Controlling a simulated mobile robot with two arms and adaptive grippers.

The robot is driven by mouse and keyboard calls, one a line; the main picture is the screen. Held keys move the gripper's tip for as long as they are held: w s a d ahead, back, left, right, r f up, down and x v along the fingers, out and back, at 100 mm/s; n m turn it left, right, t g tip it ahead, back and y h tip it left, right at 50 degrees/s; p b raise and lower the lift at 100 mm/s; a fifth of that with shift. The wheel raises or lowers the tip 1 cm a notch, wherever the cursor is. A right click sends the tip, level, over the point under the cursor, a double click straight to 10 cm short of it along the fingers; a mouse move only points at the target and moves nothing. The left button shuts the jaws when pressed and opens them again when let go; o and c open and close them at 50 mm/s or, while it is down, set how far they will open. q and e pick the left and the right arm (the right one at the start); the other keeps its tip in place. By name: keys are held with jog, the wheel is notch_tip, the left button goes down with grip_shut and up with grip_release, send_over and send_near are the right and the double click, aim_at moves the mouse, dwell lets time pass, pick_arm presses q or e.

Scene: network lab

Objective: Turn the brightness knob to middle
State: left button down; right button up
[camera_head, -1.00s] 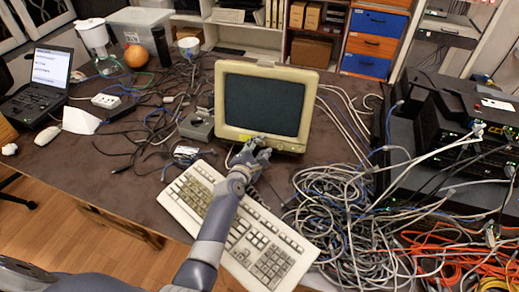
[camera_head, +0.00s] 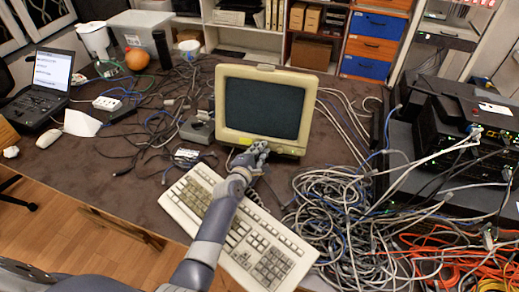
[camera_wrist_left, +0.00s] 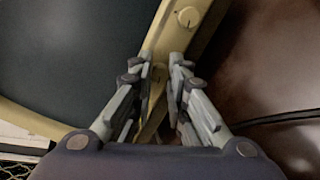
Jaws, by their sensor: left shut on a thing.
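The old beige CRT monitor (camera_head: 222,110) stands in the middle of the table with a dark screen. In the left wrist view, the bezel (camera_wrist_left: 205,38) runs diagonally. A round knob (camera_wrist_left: 187,17) with a pointer mark sits beyond the fingertips, untouched. My left gripper (camera_wrist_left: 164,64) is shut on another knob (camera_wrist_left: 159,73) low on the bezel, which is mostly hidden between the fingers. Its label and pointer cannot be read. The right gripper is not in view.
A beige keyboard (camera_head: 265,262) lies in front of the monitor, below my left arm. A tangle of grey cables (camera_head: 335,215) lies to the right, beside black network gear (camera_head: 455,140). A laptop (camera_head: 42,90) and loose cables lie to the left.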

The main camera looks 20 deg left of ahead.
pick_arm(q)
jog(key=m+p, duration=0.2)
jog(key=m, duration=0.4)
jog(key=shift+r+g+p, duration=0.15)
jog(key=shift+g+p, duration=0.25)
jog(key=m+p, duration=0.2)
jog(key=m, duration=0.3)
jog(key=shift+m+g, duration=0.3)
jog(key=shift+m, duration=0.1)
jog(key=m+p, duration=0.1)
jog(key=m, duration=0.3)
jog(key=shift+y+p, duration=0.3)
jog(key=shift+y, duration=0.1)
jog(key=shift+d+m, duration=0.1)
jog(key=shift+m, duration=2.1)
jog(key=c, duration=1.5)
grip_release()
jog(key=shift+c, duration=0.2)
jog(key=shift+s, duration=0.1)
